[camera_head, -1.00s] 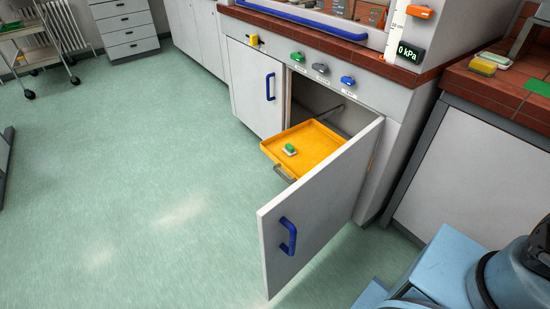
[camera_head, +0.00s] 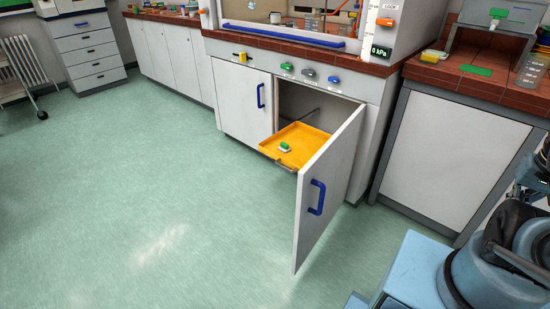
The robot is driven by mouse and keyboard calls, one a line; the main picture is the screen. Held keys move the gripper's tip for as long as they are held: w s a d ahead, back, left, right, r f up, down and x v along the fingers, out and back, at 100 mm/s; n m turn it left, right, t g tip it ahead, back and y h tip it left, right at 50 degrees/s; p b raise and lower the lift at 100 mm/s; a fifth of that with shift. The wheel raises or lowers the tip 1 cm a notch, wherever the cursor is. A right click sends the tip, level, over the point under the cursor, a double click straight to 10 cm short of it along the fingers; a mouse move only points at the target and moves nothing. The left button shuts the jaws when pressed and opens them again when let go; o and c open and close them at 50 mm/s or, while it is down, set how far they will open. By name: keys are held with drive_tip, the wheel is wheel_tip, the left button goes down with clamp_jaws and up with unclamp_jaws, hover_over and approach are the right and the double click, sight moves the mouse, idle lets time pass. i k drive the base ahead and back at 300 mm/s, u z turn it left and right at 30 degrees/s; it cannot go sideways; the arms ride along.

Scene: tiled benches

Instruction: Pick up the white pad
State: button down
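A small white pad with a green top (camera_head: 285,147) lies on an orange-yellow pull-out tray (camera_head: 305,136), toward its near left part. It is the only thing I see on the tray. The tray sticks out of the open lower cabinet under the fume hood, with a metal handle at its front edge. Parts of my blue and dark arm show at the lower right, well away from the tray. I cannot make out my gripper's fingertips.
The open cabinet door (camera_head: 330,185), with a blue handle, stands out to the right of the tray. A bench (camera_head: 455,160) stands at the right, with a yellow block (camera_head: 430,57) and a green mat (camera_head: 476,70) on top. The floor left of the tray is clear.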

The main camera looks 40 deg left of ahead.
sight(284, 147)
drive_tip(key=k, duration=1.1)
drive_tip(key=u, duration=1.4)
drive_tip(key=i, duration=0.5)
drive_tip(key=z, duration=0.05)
